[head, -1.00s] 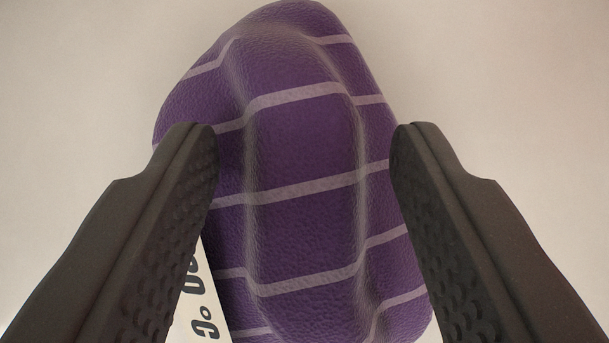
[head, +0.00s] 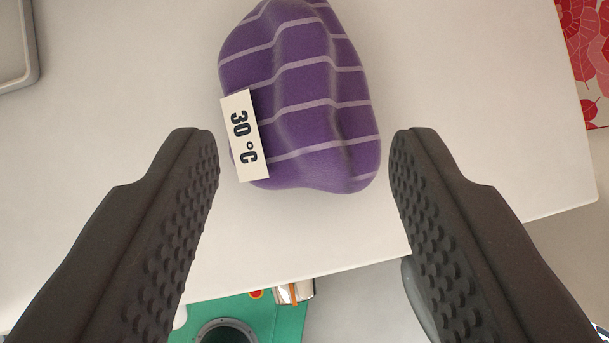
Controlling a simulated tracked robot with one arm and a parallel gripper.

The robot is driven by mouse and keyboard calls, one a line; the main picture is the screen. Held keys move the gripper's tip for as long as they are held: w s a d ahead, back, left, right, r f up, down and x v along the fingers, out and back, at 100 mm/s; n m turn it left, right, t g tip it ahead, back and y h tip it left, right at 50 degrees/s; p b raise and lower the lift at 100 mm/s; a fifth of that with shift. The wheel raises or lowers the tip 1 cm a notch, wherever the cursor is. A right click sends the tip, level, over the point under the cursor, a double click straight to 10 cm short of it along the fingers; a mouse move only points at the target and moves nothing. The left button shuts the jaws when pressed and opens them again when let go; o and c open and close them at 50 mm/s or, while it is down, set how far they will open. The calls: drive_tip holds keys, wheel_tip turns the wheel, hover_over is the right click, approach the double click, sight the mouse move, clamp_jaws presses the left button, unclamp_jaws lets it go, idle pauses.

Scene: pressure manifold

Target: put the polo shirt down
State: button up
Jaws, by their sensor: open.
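The polo shirt (head: 310,95) is a bundled purple shape with pale stripes. It lies on a white table top in the upper middle of the head view, and its top end is cut off by the picture's edge. A white tag (head: 244,136) reading "30 °C" shows on its left side. My gripper (head: 304,145) is open and empty. Its fingers stand wide apart in the picture, to the left and right of the shirt's lower part, with pale table showing between each finger and the shirt.
The white table (head: 480,150) has its front edge below the shirt, with bare room left and right. A grey tray rim (head: 32,60) is at top left. A green surface (head: 285,318) with a dark round opening (head: 226,333) lies past the edge. A red patterned piece (head: 588,55) is at top right.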

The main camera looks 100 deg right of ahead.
drive_tip(key=shift+s+d+r, duration=0.1)
drive_tip(key=shift+s+r, duration=0.3)
drive_tip(key=w+a+r+m+t+h, duration=0.1)
drive_tip(key=w+r+t, duration=0.1)
drive_tip(key=r, duration=1.3)
drive_tip(key=w+a+r+m+t+h, duration=0.1)
drive_tip(key=r+h, duration=0.1)
drive_tip(key=r, duration=1.2)
drive_tip(key=s+a+r+t, duration=0.1)
drive_tip(key=s+a+r, duration=0.2)
drive_tip(key=r, duration=0.5)
drive_tip(key=s+a+r+t+y, duration=0.1)
drive_tip(key=s+a+r, duration=0.3)
drive_tip(key=r, duration=0.5)
drive_tip(key=s+a+r+t, duration=0.2)
drive_tip(key=a+r, duration=0.3)
drive_tip(key=r, duration=0.4)
drive_tip(key=shift+s+r+t+y, duration=0.2)
drive_tip(key=shift+s+t+y, duration=0.2)
drive_tip(key=shift+s, duration=0.5)
drive_tip(key=shift+a+f, duration=0.1)
drive_tip(key=shift+f, duration=0.05)
